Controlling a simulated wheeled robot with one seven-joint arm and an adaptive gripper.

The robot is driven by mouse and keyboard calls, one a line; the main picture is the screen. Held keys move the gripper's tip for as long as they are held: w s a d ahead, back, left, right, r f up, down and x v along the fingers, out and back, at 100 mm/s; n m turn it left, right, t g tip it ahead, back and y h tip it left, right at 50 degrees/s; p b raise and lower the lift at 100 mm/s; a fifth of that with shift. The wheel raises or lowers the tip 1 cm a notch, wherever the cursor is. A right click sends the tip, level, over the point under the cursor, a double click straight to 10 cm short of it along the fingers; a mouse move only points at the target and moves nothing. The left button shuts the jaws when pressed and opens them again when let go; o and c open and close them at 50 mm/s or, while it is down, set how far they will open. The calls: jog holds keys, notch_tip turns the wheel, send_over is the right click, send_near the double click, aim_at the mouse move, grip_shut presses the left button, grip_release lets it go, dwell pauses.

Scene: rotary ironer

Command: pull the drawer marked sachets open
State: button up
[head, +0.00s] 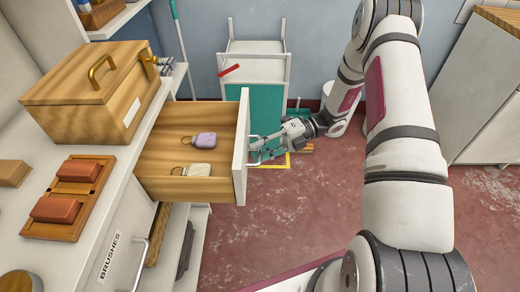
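A wooden drawer (215,133) with a white front panel (241,150) stands pulled out from the white counter unit at left in the head view. Inside lie a purple fob (204,139) and a cream fob (199,170), each with a ring. The drawer's outer face is turned away, so any marking on it is hidden. My gripper (260,149) is at the outer side of the front panel, at its handle. The fingers and handle overlap in view, so I cannot tell whether they grip it.
A closed drawer front marked BRUSHES (112,257) with a bar handle is nearer. On the counter are a wooden box (85,105) and a wooden tray (38,228) with red-brown blocks. A white and green cart (254,75) stands behind. The red floor at right is clear.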

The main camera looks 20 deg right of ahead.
jog(key=shift+d, duration=0.1)
jog(key=d+r, duration=0.2)
jog(key=d, duration=0.9)
jog(key=shift+w+d, duration=0.3)
jog(key=shift+r, duration=0.1)
